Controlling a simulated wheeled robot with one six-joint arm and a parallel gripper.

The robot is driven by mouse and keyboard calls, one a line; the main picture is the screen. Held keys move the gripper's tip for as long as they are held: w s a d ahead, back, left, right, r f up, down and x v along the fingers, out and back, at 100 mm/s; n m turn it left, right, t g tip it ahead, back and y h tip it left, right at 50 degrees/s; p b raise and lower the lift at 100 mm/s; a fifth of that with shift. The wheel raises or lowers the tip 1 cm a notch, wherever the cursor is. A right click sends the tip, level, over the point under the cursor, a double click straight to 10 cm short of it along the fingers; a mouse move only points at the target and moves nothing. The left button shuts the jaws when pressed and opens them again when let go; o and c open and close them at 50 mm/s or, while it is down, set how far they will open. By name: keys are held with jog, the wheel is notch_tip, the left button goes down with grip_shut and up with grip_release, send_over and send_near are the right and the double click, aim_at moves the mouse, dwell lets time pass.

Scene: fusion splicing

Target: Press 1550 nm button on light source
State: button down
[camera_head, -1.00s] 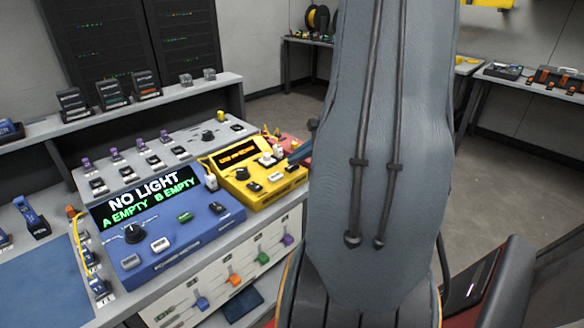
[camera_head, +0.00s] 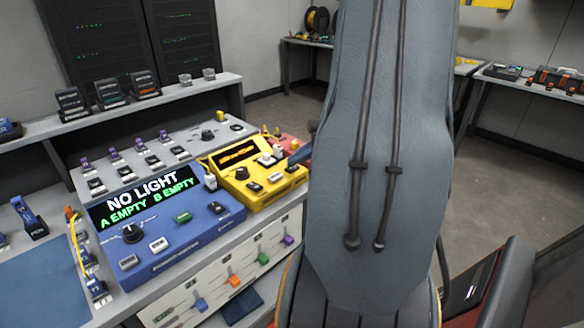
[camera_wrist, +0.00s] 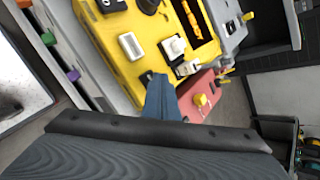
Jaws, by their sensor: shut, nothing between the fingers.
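The yellow light source (camera_head: 262,184) sits on the bench to the right of the blue power meter, with a dark display (camera_head: 237,154) showing orange text too small to read. In the wrist view its yellow body (camera_wrist: 150,48) fills the top middle, with a white button (camera_wrist: 131,46), a white-capped part (camera_wrist: 173,48) and a dark button by the finger tip. I cannot read which button is 1550 nm. My gripper (camera_wrist: 160,82) is shut and empty, its blue fingers over the yellow edge near the dark button. Contact cannot be told.
The blue power meter (camera_head: 183,243) shows "NO LIGHT, A EMPTY, B EMPTY". A red device (camera_wrist: 199,95) with a yellow cap lies just past the light source. A grey panel with knobs (camera_head: 140,148) stands behind. Coloured drawer handles (camera_head: 233,281) are on the bench front.

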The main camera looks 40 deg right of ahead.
aim_at(295, 169)
dwell(0.4)
jog(key=shift+r+p, duration=0.55)
jog(key=shift+r, duration=0.3)
jog(key=shift+r, duration=0.1)
notch_tip(295, 169, up, 5)
jog(key=p, duration=0.3)
jog(key=shift+a, duration=0.1)
dwell(0.7)
